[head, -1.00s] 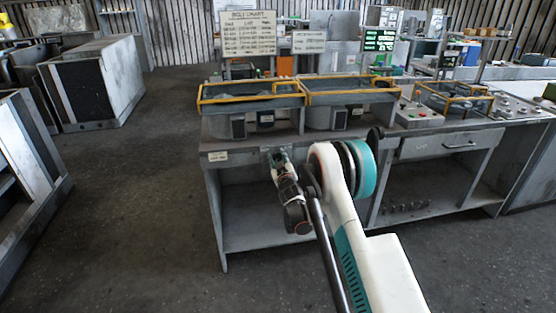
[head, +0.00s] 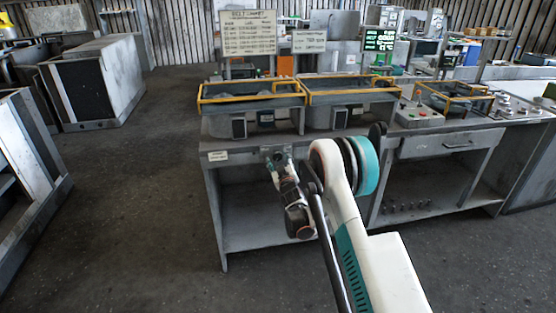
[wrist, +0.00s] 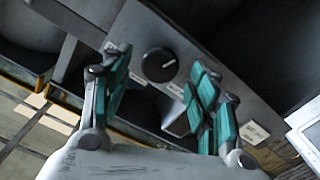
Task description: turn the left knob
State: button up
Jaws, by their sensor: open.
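A round black knob (wrist: 158,64) with a white pointer mark sits on a grey panel (wrist: 195,50) in the wrist view. My gripper (wrist: 160,63) is open, with one teal-padded finger on each side of the knob in the picture. No contact with the knob is visible, and the depth gap is hard to judge. In the head view my gripper (head: 272,162) is at the front of the left workbench (head: 235,155), just under its top edge. The knob is too small or covered to make out clearly there.
Yellow-railed trays (head: 250,93) stand on the bench above the panel. A box with buttons (head: 418,115) and a drawer (head: 450,144) are to the right. The bench's open lower shelf lies below my gripper.

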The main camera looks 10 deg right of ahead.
jog(key=s, duration=1)
jog(key=shift+r, duration=0.1)
jog(key=s+d+r+m+g+h, duration=0.15)
jog(key=s+r, duration=0.25)
jog(key=r, duration=0.9)
jog(key=s+d+r+m+g, duration=0.15)
jog(key=s+r+g, duration=0.25)
jog(key=s+r, duration=0.6)
jog(key=s+a+f+g, duration=0.1)
jog(key=s+f+g, duration=0.1)
jog(key=s, duration=1.5)
jog(key=s+a+f+m+g+y, duration=0.1)
jog(key=s+a+f+g, duration=0.1)
jog(key=s, duration=1.5)
jog(key=shift+s+f+m+g, duration=0.2)
jog(key=shift+f+m+g, duration=0.15)
jog(key=shift+g, duration=0.4)
jog(key=shift+d+y, duration=0.1)
jog(key=shift+y, duration=0.15)
